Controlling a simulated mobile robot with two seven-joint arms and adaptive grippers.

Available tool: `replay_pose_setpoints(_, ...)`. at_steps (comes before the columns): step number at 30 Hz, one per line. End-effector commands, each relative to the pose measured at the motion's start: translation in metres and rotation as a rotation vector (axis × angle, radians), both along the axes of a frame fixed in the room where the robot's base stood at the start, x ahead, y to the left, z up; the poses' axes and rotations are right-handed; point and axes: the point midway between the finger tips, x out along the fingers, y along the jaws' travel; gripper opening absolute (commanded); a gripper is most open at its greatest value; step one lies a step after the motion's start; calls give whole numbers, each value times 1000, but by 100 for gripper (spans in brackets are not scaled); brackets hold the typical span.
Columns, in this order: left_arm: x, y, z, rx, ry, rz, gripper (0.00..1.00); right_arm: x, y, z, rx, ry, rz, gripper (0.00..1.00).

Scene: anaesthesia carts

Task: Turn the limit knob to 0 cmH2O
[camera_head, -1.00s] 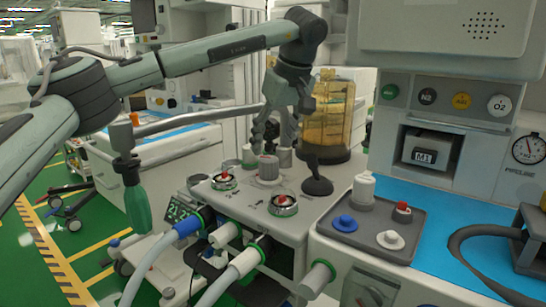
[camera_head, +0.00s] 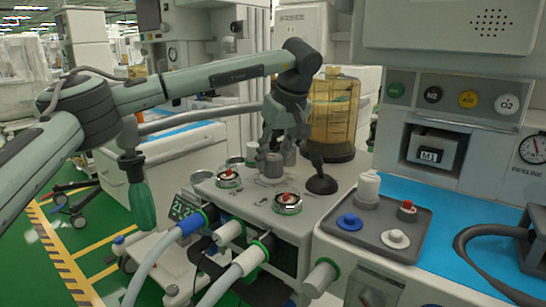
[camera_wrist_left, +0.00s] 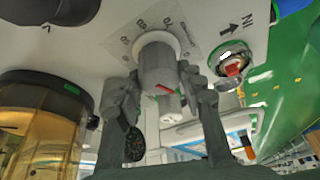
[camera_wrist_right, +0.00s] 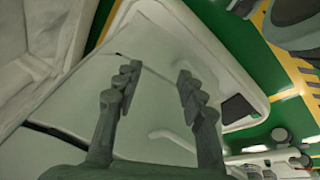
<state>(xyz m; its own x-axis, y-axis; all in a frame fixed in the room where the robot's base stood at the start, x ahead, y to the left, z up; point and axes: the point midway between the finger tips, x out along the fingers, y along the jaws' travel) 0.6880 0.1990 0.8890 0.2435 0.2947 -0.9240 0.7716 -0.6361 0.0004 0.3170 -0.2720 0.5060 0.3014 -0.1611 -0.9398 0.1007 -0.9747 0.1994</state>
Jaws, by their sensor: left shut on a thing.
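The limit knob (camera_head: 272,165) is a grey upright cylinder on the top panel of the anaesthesia machine, between two round valves with red centres. My left gripper (camera_head: 287,150) reaches down to it and is shut on it. In the left wrist view the knob (camera_wrist_left: 157,62) sits between the two fingers (camera_wrist_left: 160,85). It has a red mark, and a printed scale with numbers such as 70 and 80 runs round it. The exact setting is hard to read. My right gripper (camera_wrist_right: 157,80) is open and empty in the right wrist view, before a pale surface.
A black knob on a stalk (camera_head: 320,183) stands just right of the limit knob. An amber canister (camera_head: 334,112) is behind. Red-centred valves stand to the left (camera_head: 228,178) and front (camera_head: 287,203). A grey tray (camera_head: 377,240) with small parts lies to the right.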

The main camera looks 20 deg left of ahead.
Motion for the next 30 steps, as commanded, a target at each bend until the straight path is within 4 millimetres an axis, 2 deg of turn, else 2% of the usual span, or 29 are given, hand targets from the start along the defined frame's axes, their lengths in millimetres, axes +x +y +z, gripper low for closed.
replay_pose_setpoints(1, 0, 0, 0, 1, 1, 0, 17, 0, 0, 0, 0, 0, 0, 40)
replay_pose_setpoints(3, 0, 0, 0, 1, 1, 0, 10, 0, 0, 0, 0, 0, 0, 40)
replay_pose_setpoints(10, 0, 0, 2, 1, 1, 25, 10, 2, 0, 2, 3, -7, 2, 40)
replay_pose_setpoints(21, 0, 0, 5, 2, 2, 238, 10, 10, 2, -61, 33, 35, 5, 40)
replay_pose_setpoints(30, 0, 0, 4, 4, 2, 433, 10, 6, 4, -110, 61, 56, 6, 40)
